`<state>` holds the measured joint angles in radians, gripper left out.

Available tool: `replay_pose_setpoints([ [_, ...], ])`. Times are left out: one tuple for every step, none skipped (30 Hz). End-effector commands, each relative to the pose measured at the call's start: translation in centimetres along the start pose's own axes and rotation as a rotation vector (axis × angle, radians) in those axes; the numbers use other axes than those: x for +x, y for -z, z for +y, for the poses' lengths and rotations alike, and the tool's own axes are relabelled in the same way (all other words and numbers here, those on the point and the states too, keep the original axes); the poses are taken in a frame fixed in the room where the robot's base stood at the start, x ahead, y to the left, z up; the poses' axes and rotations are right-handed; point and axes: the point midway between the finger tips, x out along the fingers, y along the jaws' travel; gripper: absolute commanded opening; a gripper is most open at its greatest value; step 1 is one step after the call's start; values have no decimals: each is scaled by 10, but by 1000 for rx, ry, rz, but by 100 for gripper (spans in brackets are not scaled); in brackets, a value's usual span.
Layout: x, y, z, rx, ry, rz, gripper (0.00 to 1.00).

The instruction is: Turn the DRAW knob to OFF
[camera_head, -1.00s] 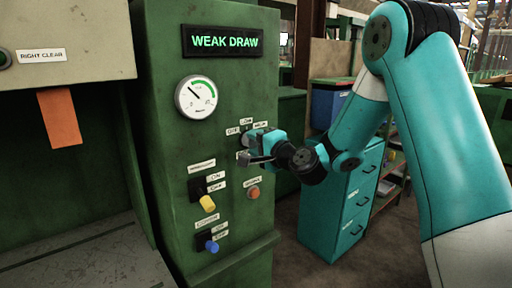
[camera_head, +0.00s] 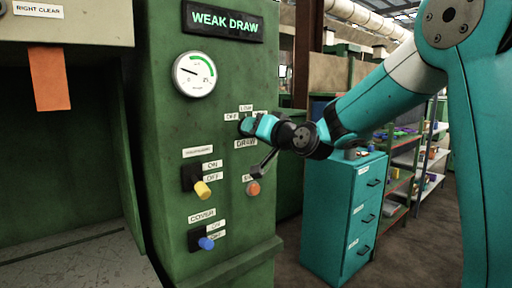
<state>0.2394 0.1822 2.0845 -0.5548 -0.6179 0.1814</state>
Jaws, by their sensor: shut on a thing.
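The green panel (camera_head: 150,150) carries the DRAW knob, above its DRAW label (camera_head: 245,143). OFF (camera_head: 232,117) is at the knob's left and LOW (camera_head: 246,107) above it; a label at the right is partly covered. My gripper (camera_head: 247,126) is at the panel, shut on the knob, and hides nearly all of it. I cannot read the knob's pointer. The gauge (camera_head: 195,74) needle points left, low on the dial. The display (camera_head: 222,21) reads WEAK DRAW in green.
Below are a yellow-handled switch (camera_head: 202,190), a blue-handled COVER switch (camera_head: 206,243) and an orange button (camera_head: 253,188), close under my gripper. An orange tag (camera_head: 50,78) hangs at the left. A teal drawer cabinet (camera_head: 342,215) stands at the right, under my arm.

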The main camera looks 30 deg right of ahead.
Motion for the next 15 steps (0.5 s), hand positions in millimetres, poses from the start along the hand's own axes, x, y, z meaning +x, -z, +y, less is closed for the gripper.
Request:
replay_pose_setpoints([
  [0, -7, 4, -45, 2, 3, 18],
  [0, -7, 4, -73, 2, 2, 18],
  [0, -7, 4, -109, 1, 2, 18],
  [0, -7, 4, -137, 1, 2, 18],
  [0, -6, 4, -164, 1, 3, 18],
  [0, -6, 4, -198, 1, 2, 18],
  [0, -6, 4, -224, 1, 1, 18],
  [0, -6, 4, -248, 1, 2, 18],
  [0, -6, 4, -279, 0, 1, 18],
  [0, -6, 3, -302, 0, 2, 18],
  [0, -5, 3, -324, 0, 2, 18],
  [0, -5, 3, -351, -1, 1, 18],
  [0, -5, 3, -370, -1, 1, 18],
  [0, -5, 3, -388, 0, 0, 18],
  [0, -4, 3, -411, 0, 0, 18],
])
